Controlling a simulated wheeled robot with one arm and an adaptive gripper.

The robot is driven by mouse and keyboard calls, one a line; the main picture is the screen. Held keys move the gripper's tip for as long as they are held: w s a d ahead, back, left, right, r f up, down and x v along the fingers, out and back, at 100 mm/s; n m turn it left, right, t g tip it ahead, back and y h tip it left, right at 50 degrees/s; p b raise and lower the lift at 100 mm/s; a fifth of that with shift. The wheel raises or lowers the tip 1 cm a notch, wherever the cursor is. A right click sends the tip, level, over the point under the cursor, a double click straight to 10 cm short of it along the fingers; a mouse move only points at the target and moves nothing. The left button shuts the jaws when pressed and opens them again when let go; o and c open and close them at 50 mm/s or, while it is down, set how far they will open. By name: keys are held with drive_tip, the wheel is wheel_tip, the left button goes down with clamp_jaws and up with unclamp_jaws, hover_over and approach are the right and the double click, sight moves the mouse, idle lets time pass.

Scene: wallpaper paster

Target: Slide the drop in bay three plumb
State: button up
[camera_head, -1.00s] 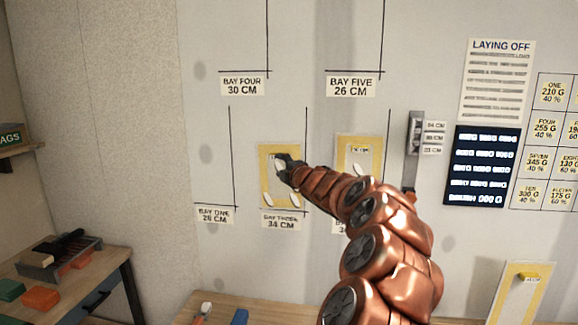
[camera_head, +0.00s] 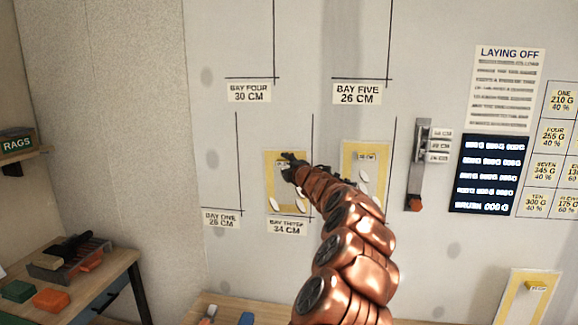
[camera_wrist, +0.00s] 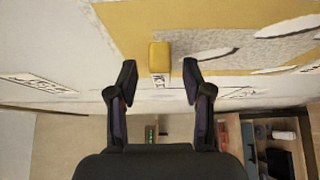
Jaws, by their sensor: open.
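A yellow-bordered drop (camera_head: 271,195) hangs on the wall above a label that seems to read bay three, 34 cm (camera_head: 287,227). It has pale oval patches, and a pencil line (camera_head: 313,135) runs close by its right edge. Whether it hangs plumb I cannot tell. My gripper (camera_head: 290,165) is in front of its upper part and hides some of it. In the wrist view, my gripper (camera_wrist: 160,80) is open. A yellow block-like tab (camera_wrist: 159,54) with a small white label stands just beyond and between the fingertips, not clasped. The drop's yellow surface (camera_wrist: 125,25) lies behind it.
A second yellow-bordered drop (camera_head: 365,147) hangs to the right, partly behind my arm. A bench (camera_head: 90,285) with a tray is at lower left. A yellow-bordered panel (camera_head: 527,300) is at lower right.

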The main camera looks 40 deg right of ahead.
drive_tip(key=shift+w+d+f, duration=0.1)
drive_tip(key=shift+w, duration=0.3)
clamp_jaws()
idle(0.4)
